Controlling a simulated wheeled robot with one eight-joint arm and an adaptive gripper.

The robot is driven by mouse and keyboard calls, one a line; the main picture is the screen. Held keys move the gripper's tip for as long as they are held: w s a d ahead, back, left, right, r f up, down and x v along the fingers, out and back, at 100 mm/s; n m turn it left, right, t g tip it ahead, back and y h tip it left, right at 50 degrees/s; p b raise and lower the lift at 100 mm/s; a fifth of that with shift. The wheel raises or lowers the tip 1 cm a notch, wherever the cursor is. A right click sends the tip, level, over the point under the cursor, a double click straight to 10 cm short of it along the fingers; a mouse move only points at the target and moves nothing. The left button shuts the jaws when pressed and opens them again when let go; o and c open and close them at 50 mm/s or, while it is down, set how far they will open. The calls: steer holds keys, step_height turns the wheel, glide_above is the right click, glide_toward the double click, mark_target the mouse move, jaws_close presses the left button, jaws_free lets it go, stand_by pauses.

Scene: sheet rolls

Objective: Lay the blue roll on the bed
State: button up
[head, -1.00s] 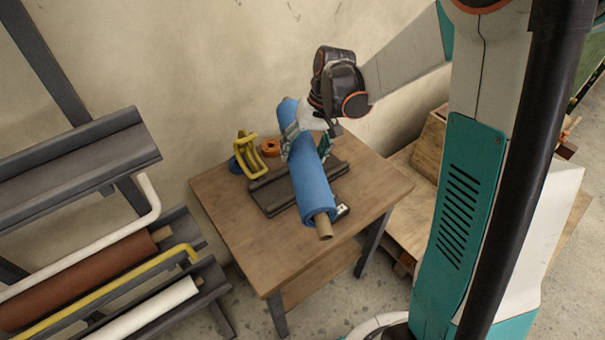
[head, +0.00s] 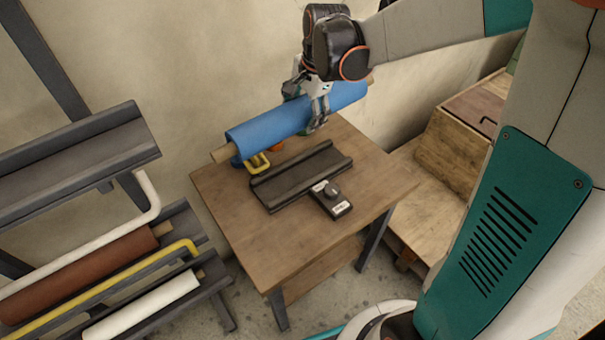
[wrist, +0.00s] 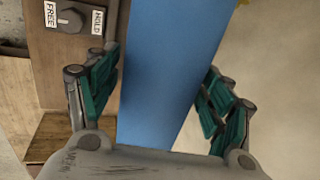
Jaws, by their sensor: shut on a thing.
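The blue roll (head: 262,132) has a brown core showing at both ends. My gripper (head: 307,112) is shut on it near its middle. The roll is held above the back of the table, running from lower left to upper right. In the wrist view the roll (wrist: 168,75) passes between my teal finger pads. The bed looks to be the dark grey trough (head: 300,174) on the table, which is empty. The roll is behind and above the bed, apart from it.
A box with a knob (head: 333,195), labelled FREE and HOLD in the wrist view (wrist: 72,20), adjoins the bed's front. A yellow bracket (head: 258,163) stands under the roll's left end. A rack (head: 75,175) holding rolls is at left, wooden crates (head: 455,150) at right.

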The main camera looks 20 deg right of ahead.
steer(key=shift+w+m, duration=0.1)
steer(key=shift+m, duration=0.2)
step_height(320, 180, down, 20)
steer(key=b, duration=0.7)
steer(key=shift+r, duration=0.25)
steer(key=shift+f, duration=0.1)
steer(key=o, duration=2.1)
